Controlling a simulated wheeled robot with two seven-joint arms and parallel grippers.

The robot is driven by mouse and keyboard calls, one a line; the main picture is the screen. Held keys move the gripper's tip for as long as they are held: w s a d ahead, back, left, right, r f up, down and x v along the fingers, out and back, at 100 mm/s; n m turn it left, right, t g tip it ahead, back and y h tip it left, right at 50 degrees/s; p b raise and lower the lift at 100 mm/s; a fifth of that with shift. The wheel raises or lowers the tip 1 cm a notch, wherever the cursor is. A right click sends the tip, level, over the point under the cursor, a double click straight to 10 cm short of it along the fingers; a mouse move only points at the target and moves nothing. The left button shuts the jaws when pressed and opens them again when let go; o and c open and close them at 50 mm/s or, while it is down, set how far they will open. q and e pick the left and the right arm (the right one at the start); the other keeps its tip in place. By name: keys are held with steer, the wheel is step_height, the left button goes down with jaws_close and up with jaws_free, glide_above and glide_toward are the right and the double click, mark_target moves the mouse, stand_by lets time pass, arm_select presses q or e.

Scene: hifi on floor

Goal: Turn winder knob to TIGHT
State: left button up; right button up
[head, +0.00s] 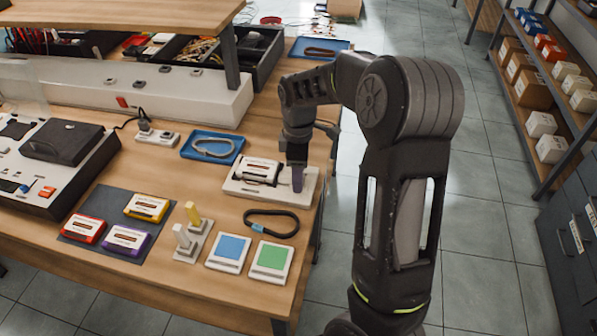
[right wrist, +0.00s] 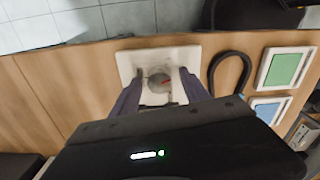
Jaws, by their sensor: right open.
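The winder's cream base plate (head: 240,187) lies near the right edge of the wooden table, with a white cassette-like piece (head: 262,167) on it. My right gripper (head: 296,178) points down over the plate's right part and hides the knob in the head view. In the right wrist view this gripper (right wrist: 160,88) is open, one finger on each side of the knob, and contact cannot be told. The knob's labels are unreadable. My left gripper is out of view.
A black cable loop (head: 271,223) lies in front of the plate, near blue (head: 229,248) and green (head: 272,257) square pads. A blue tray (head: 212,147) with a grey cable is behind left. Coloured cassettes (head: 127,239) sit on a dark mat at left.

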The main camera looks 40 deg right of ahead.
jaws_close()
stand_by(0.4)
stand_by(0.4)
steer(key=m, duration=1.1)
steer(key=shift+m, duration=0.4)
steer(key=shift+m+p, duration=0.4)
steer(key=shift+m, duration=1.6)
